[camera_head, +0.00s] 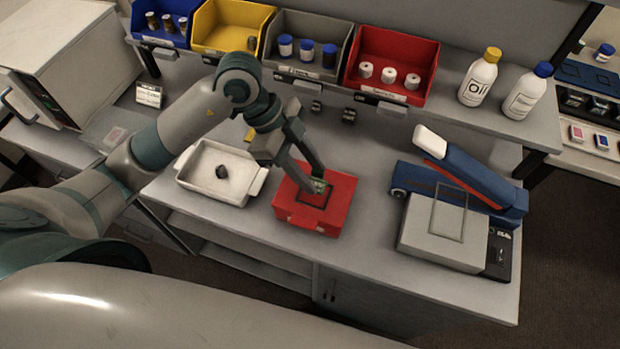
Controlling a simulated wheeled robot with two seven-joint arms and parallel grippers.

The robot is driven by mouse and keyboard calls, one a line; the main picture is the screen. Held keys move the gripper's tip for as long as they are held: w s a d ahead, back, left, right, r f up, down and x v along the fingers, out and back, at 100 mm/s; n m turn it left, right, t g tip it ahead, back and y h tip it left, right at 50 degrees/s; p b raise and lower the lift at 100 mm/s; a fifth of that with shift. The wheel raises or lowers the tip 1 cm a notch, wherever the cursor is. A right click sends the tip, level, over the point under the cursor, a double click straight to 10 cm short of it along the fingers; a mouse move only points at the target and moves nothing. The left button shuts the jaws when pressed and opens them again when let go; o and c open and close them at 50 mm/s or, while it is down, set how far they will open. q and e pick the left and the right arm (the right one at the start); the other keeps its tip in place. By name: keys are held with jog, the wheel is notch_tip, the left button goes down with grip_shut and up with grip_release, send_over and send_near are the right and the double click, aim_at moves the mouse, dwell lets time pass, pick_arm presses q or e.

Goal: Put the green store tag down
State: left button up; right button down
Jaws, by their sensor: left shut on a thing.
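My left gripper (312,181) is over the red box (326,222) on the bench, with its fingers pointing down at the box's top. It is shut on the green store tag (318,185), a small green piece showing at the fingertips. The tag is at the dark square outline on the box's top; I cannot tell whether it touches the surface. The fingers hide part of the tag. My right gripper is not in view.
A white tray (248,189) with a dark lump stands left of the red box. A blue press-like device (465,180) stands to the right. Blue, yellow, grey and red bins (390,48) line the back shelf, with two white bottles (479,78) beside them. Bare bench lies between box and device.

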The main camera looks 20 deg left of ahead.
aim_at(314, 181)
pick_arm(q)
jog(key=shift+f+p, duration=0.75)
jog(key=shift+f, duration=1.25)
jog(key=shift+f, duration=0.15)
jog(key=o, duration=1)
